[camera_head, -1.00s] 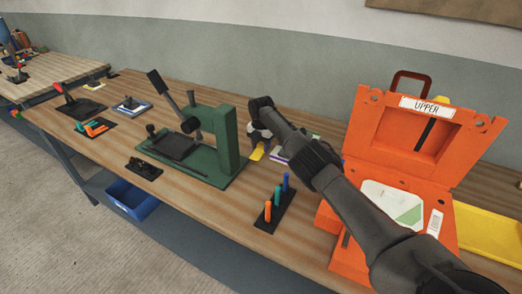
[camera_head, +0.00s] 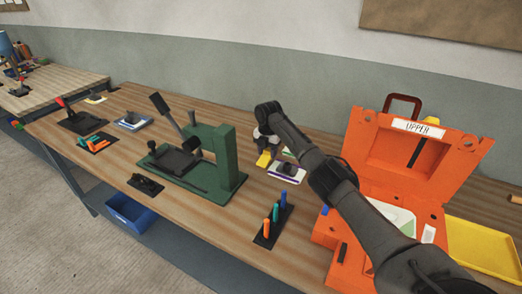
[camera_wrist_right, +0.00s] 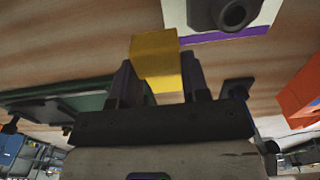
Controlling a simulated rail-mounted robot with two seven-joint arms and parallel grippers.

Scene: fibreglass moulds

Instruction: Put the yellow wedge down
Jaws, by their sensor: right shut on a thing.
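Bench wood shows beyond the wedge; I cannot tell whether the wedge touches the bench. My left gripper is not in view.
The green press (camera_head: 225,160) stands left of my right gripper. A white pad with a purple edge (camera_head: 286,178) lies close to the wedge. Coloured pegs (camera_head: 275,219) stand nearer the front edge. The orange case (camera_head: 365,150) and yellow tray (camera_head: 490,245) are to the right.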

